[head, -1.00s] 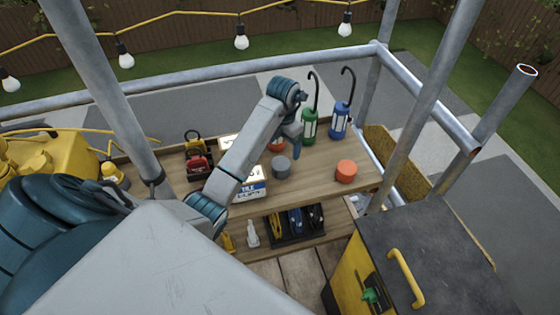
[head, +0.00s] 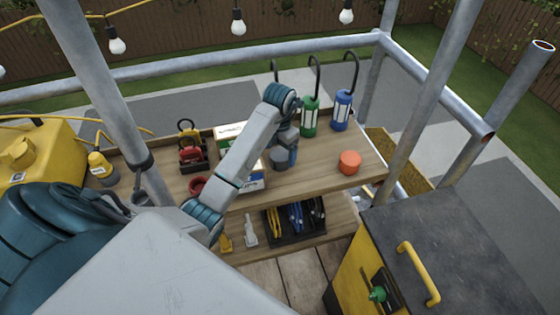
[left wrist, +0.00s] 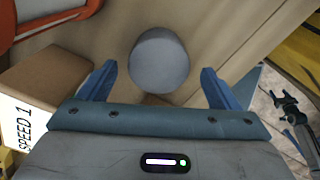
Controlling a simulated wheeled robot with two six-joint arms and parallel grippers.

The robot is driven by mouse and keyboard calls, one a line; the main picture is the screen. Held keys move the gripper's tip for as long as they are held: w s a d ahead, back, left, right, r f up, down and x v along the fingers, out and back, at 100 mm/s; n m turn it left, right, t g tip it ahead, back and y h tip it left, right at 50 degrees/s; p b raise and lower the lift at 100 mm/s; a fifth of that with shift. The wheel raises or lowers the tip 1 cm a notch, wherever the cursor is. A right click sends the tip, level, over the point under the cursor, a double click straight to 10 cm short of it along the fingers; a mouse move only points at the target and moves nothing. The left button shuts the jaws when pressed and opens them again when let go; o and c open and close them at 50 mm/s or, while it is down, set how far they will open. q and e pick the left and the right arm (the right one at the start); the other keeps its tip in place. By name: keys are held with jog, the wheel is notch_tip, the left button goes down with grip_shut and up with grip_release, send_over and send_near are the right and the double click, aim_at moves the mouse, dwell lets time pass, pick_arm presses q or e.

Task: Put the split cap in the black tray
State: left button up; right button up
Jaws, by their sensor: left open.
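A grey round cap-like piece (head: 278,159) stands on the wooden bench top. In the left wrist view its round top (left wrist: 159,57) shows between and just beyond my left fingertips. My left gripper (head: 285,149) is open over it, with nothing held; the fingers also show in the left wrist view (left wrist: 159,76). An orange round piece (head: 349,162) stands to the right on the bench. No split is clear on either, so I cannot tell which is the split cap. A black tray (head: 282,240) with yellow, blue and dark items sits on the lower shelf. My right gripper is not seen.
A box (left wrist: 45,95) marked "SPEED 1" is left of my gripper in the wrist view. A dark holder with red items (head: 190,155) is at bench left. A yellow-black cabinet (head: 440,240) stands right.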

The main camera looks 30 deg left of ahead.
aim_at(279, 153)
pick_arm(q)
jog(key=shift+a+f, duration=0.1)
jog(key=shift+f, duration=1.45)
jog(key=c, duration=1.1)
jog(key=shift+r, duration=0.1)
